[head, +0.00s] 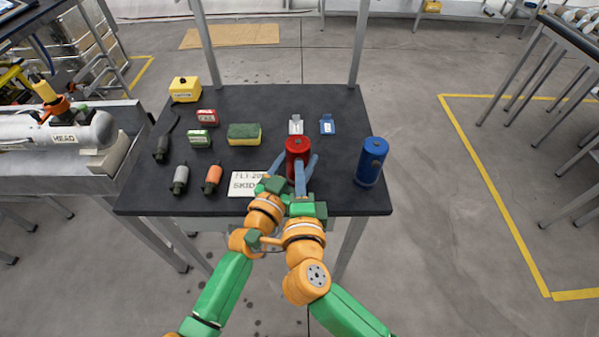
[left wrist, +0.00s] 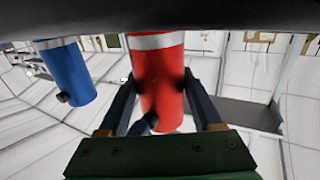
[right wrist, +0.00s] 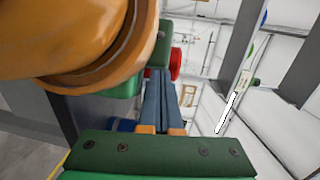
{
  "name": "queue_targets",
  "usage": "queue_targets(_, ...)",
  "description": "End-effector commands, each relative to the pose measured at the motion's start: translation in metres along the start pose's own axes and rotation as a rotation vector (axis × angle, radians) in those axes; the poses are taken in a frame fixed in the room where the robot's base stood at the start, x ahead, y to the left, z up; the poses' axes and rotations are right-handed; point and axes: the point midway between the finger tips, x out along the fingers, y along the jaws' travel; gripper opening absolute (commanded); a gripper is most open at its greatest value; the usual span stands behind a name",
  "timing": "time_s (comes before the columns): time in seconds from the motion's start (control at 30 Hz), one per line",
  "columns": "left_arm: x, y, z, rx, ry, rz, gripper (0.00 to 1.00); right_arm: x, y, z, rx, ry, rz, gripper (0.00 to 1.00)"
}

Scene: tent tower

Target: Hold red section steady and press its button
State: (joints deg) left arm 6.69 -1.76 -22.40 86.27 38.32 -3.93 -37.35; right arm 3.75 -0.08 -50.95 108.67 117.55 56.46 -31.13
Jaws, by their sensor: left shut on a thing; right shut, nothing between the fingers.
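The red section (head: 298,146) is an upright cylinder near the front of the dark table. In the left wrist view the red section (left wrist: 158,75) appears upside down, with a silver band at its base. My left gripper (head: 294,163) is shut on it, one finger on each side. My right gripper (head: 300,168) has its fingers together and empty, their tips at the near face of the red section. In the left wrist view a dark fingertip lies against the red surface. The button on the red section is not visible. I cannot tell whether the fingertip touches the button.
A blue cylinder (head: 370,162) with a dark button stands to the right. A white label card (head: 243,184) lies left of my grippers. Small red, green and blue boxes, a sponge (head: 244,134), grey and orange bottles and a yellow container (head: 185,89) occupy the table's left and back.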

Motion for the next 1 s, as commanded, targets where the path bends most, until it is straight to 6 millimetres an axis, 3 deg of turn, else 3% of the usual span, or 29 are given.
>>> queue_targets(0.27, 0.000, 0.001, 0.000, 0.000, -0.001, 0.002, 0.00, 0.019, -0.001, 0.000, -0.001, 0.000, 0.000, 0.00)
queue_targets(0.57, 0.000, 0.002, 0.002, 0.000, -0.004, 0.006, 0.00, 0.017, 0.000, 0.001, -0.001, -0.002, 0.002, 0.00)
queue_targets(0.67, 0.000, 0.002, 0.002, -0.001, -0.005, 0.006, 0.00, 0.006, 0.000, 0.001, 0.000, -0.003, 0.002, 0.00)
queue_targets(1.0, -0.001, 0.001, 0.003, -0.001, -0.007, 0.004, 0.00, -0.075, -0.001, 0.001, 0.001, 0.000, 0.002, 0.00)
